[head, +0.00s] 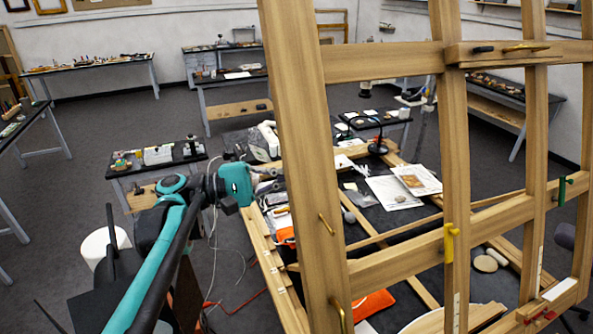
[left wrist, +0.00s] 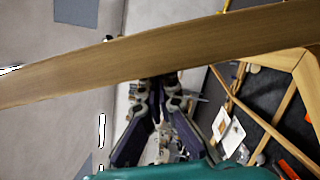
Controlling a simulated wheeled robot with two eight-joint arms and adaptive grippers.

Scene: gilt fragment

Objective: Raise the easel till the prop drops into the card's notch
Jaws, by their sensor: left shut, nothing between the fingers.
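The wooden easel frame (head: 300,120) stands steeply raised over the right half of the head view, above a wooden base rail (head: 262,240). A thin wooden bar (head: 400,232) slants behind its posts; I cannot tell whether it is the prop. Small pale marks show along the base rail; I cannot make out the card's notch. My left gripper (head: 268,180) is shut and empty, at the left side of the near post, its tip partly hidden there. In the left wrist view a wooden beam (left wrist: 190,50) crosses in front of the gripper (left wrist: 158,90). My right gripper is out of view.
Papers (head: 395,192), a black lamp (head: 377,146) and orange items lie on the dark worktop behind the frame. A yellow clamp (head: 449,243) and a green clamp (head: 562,190) sit on the frame. A small table (head: 158,157) and white bin (head: 105,250) stand left.

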